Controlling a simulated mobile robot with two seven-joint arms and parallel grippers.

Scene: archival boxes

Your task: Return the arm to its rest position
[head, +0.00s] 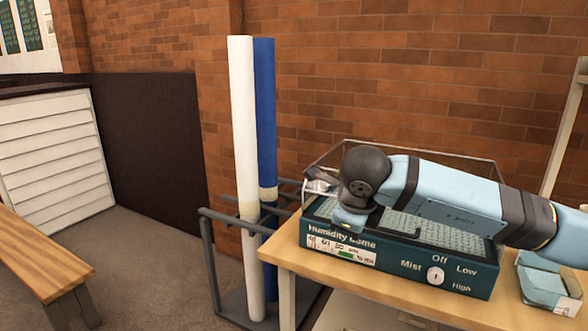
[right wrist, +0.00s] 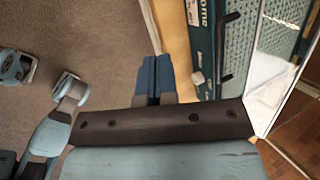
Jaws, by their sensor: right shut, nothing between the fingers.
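My right arm (head: 450,195) comes in from the right in the head view. Its black wrist joint (head: 365,172) is over the left part of the teal humidity dome box (head: 395,262), and its fingers cannot be clearly made out there. In the right wrist view, my right gripper (right wrist: 152,66) shows two blue fingers shut together with nothing between them. The box's teal side (right wrist: 202,45) and black handle (right wrist: 226,50) are to the right of the fingers, apart from them. My left gripper cannot be identified in either view.
The wooden table (head: 290,258) carries the box and a small light-blue carton (head: 545,288). A white tube (head: 245,180) and a blue tube (head: 266,120) stand upright in a grey metal rack (head: 212,255) left of it. A wooden bench (head: 35,250) is at left.

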